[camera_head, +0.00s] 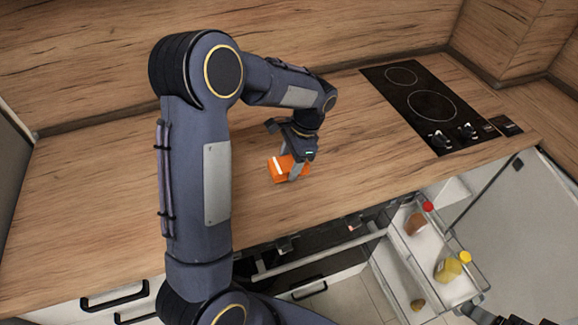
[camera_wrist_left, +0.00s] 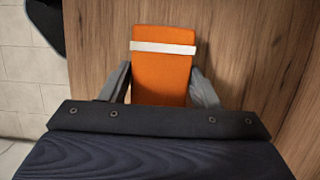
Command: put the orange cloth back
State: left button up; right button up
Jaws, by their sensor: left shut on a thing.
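The orange cloth (camera_head: 283,174) is a folded block with a white band across it. It is at the wooden counter, left of the cooktop. My left gripper (camera_head: 290,165) reaches down over it with a finger on either side. In the left wrist view the cloth (camera_wrist_left: 162,78) lies between the two fingers, with its white band toward the far end; the gripper (camera_wrist_left: 162,85) is shut on it. I cannot tell whether the cloth touches the counter. A dark part of my right gripper (camera_head: 484,314) shows at the bottom right edge, mostly cut off.
A black cooktop (camera_head: 428,103) with knobs is set in the counter (camera_head: 95,200) at the right. Below the front edge, an open fridge door (camera_head: 400,245) carries bottles, one red-capped and one yellow-capped. The counter around the cloth is clear. A wooden splashback (camera_head: 80,60) stands behind.

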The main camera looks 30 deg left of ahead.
aim_at(289, 169)
pick_arm(q)
jog(key=shift+w+a+f, duration=0.15)
jog(key=shift+w+f, duration=0.05)
jog(key=shift+f, duration=0.1)
jog(key=shift+w+a+f, duration=0.1)
jog(key=shift+w+f, duration=0.05)
jog(key=shift+f, duration=1.6)
jog(key=shift+f, duration=0.1)
jog(key=shift+f, duration=0.15)
jog(key=o, duration=0.9)
